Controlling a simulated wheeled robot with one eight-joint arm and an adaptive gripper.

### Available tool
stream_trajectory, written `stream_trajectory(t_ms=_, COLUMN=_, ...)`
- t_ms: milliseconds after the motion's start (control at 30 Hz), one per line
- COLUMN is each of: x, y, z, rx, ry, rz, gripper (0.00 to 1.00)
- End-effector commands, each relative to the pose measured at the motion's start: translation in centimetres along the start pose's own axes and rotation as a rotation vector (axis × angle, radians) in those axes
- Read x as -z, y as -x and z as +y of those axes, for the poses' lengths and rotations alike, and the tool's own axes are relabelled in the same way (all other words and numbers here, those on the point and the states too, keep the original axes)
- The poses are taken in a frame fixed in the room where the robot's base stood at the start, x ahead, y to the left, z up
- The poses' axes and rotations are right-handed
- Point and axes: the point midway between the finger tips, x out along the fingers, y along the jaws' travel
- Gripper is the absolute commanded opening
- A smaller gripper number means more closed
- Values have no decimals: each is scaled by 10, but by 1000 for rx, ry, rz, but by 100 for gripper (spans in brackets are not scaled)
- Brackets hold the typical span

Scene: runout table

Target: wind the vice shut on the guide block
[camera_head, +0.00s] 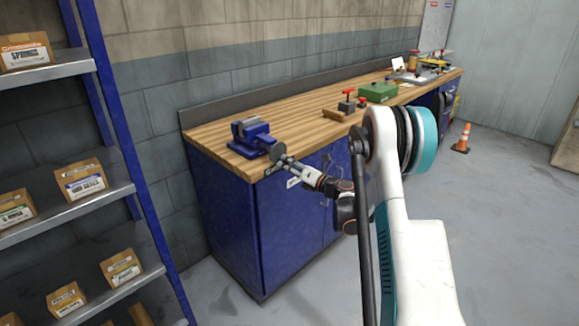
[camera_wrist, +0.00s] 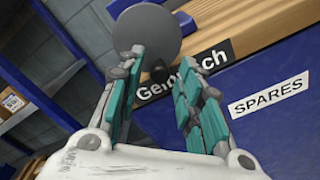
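The blue vice (camera_head: 252,138) is at the near left end of the wooden bench. A grey piece (camera_head: 246,123) shows at its jaws; I cannot tell whether this is the guide block or part of the jaws. The vice's round grey handwheel (camera_head: 279,149) faces my arm, and it fills the top of the wrist view (camera_wrist: 147,32). A small dark knob (camera_wrist: 160,73) shows at its lower edge. My gripper (camera_head: 287,162) is just in front of the wheel. Its teal-padded fingers (camera_wrist: 161,75) are apart, with the knob between their tips and no clear contact.
The wooden bench top (camera_head: 300,118) bears a red-handled clamp (camera_head: 347,101) and a green box (camera_head: 377,92) farther along. The blue cabinet (camera_head: 285,225) stands below. A shelf rack with cartons (camera_head: 80,182) is at the left. An orange cone (camera_head: 462,138) stands on the floor.

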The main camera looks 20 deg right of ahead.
Motion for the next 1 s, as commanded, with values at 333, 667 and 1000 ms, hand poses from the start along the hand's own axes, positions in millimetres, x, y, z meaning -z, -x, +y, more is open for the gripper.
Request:
stream_trajectory(t_ms=333, x=0, y=0, z=0, rx=0, ry=331, rz=0, gripper=33)
stream_trajectory(t_ms=667, x=0, y=0, z=0, rx=0, ry=634, rz=0, gripper=33)
stream_trajectory(t_ms=1000, x=0, y=0, z=0, rx=0, ry=937, rz=0, gripper=33)
